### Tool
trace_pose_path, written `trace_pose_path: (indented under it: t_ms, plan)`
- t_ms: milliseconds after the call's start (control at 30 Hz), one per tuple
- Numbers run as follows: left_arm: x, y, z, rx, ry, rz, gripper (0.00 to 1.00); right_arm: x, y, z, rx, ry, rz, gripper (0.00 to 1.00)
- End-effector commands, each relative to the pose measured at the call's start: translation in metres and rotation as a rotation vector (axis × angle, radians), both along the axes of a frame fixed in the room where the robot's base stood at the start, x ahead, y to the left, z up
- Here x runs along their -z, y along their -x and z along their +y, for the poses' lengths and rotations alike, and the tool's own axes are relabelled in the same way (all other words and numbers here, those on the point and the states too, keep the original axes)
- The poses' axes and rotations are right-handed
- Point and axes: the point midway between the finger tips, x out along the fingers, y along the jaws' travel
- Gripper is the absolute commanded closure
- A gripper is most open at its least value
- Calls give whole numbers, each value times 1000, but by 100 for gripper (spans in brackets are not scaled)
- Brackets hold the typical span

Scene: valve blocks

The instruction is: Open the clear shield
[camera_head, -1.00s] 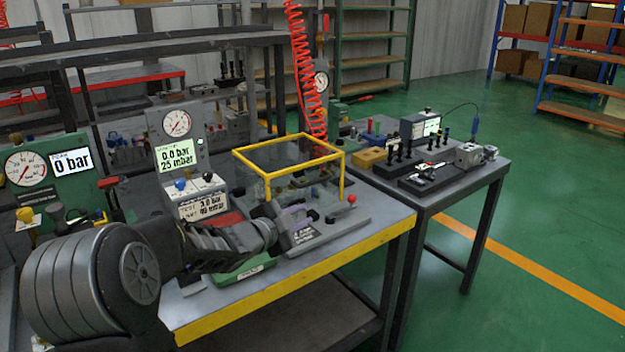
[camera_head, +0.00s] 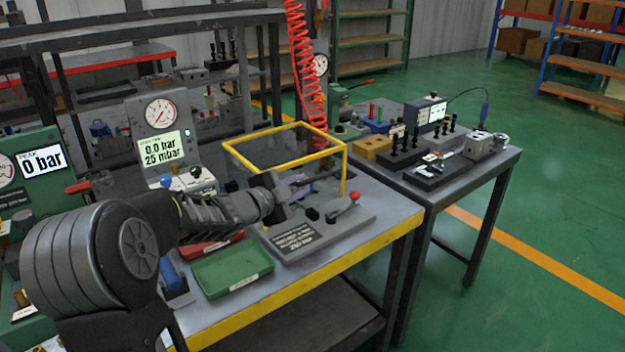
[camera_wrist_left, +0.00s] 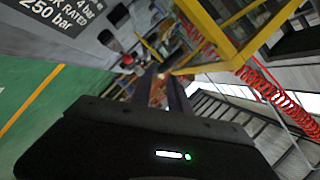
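The clear shield (camera_head: 310,158) is a see-through box with a yellow frame. It stands over the test fixture (camera_head: 335,222) on the bench and looks down. My left gripper (camera_head: 300,188) is at the shield's front side, just below its front top bar, and hides the front left post. In the left wrist view, the shield's yellow frame (camera_wrist_left: 225,45) is right beside the fingertips (camera_wrist_left: 165,85). The fingers look apart, with a gap between them and nothing held. I cannot tell whether they touch the frame. My right gripper is not in view.
A red-knobbed lever (camera_head: 354,197) stands on the fixture, right of the shield. A green tray (camera_head: 230,268) and a gauge panel (camera_head: 160,125) are to the left. A red coiled hose (camera_head: 308,80) hangs behind. A second table (camera_head: 465,165) with valve parts stands at right.

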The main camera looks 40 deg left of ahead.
Motion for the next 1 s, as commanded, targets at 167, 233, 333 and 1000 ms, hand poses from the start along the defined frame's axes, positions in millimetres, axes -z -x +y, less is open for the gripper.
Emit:
trace_pose_path:
  t_ms: [167,233,333,1000]
  plan:
    - [7,-27,0,1,2,1,78,1,0,0,0,0,0,48]
    - [10,-38,1,1,2,1,78,1,0,0,0,0,0,48]
    - [12,-51,2,1,1,2,78,1,0,0,0,0,0,48]
    - [15,-63,3,-1,2,0,98,1,0,0,0,0,0,48]
